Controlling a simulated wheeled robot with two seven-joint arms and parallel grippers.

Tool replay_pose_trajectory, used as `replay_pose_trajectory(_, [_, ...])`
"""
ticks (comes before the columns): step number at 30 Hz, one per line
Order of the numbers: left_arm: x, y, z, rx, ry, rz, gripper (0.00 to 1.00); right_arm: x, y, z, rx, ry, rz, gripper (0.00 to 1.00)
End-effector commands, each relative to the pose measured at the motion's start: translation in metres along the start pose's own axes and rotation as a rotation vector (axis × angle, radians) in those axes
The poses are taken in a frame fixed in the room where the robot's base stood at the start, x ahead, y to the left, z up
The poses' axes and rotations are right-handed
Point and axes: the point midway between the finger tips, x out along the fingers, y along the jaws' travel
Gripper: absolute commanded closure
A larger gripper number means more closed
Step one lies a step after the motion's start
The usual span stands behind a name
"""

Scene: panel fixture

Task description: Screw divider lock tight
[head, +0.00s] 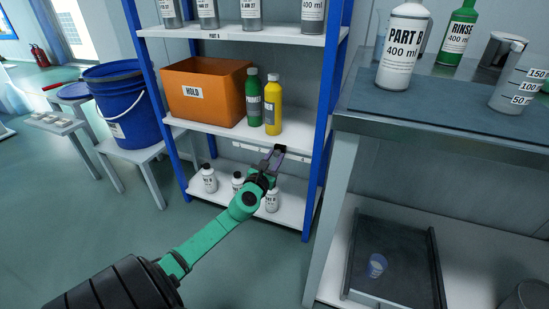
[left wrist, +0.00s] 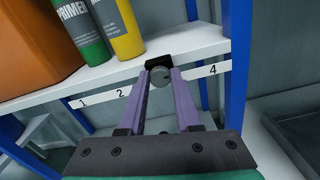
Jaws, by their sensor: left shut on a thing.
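My left gripper (head: 275,158) reaches that shelf edge from below in the head view. In the left wrist view its two purple fingers (left wrist: 158,84) are closed on the knob from both sides. My right gripper is not in view.
The shelf (head: 210,132) carries an orange HOLD box (head: 203,92), a green PRIMER bottle (head: 254,100) and a yellow bottle (head: 273,105) close above the gripper. White bottles (head: 209,179) stand on the lower shelf. Blue posts (head: 318,130) and a workbench (head: 440,125) bound the right.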

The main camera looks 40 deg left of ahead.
Motion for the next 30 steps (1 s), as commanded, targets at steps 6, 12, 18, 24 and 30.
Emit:
replay_pose_trajectory(6, [0.0, -0.001, -0.002, -0.001, 0.003, -0.001, 0.38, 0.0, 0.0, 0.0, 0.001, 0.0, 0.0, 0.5])
replay_pose_trajectory(12, [0.0, 0.0, -0.001, -0.002, 0.001, -0.001, 0.38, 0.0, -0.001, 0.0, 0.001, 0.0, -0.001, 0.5])
replay_pose_trajectory(18, [-0.005, 0.0, -0.001, -0.001, 0.002, -0.001, 0.38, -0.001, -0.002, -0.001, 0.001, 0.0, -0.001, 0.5])
replay_pose_trajectory(24, [-0.043, -0.001, -0.001, 0.001, 0.006, -0.004, 0.38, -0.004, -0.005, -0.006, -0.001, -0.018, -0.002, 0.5])
replay_pose_trajectory(30, [-0.099, -0.001, -0.002, 0.001, 0.007, -0.003, 0.38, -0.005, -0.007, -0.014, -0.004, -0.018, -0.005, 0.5])
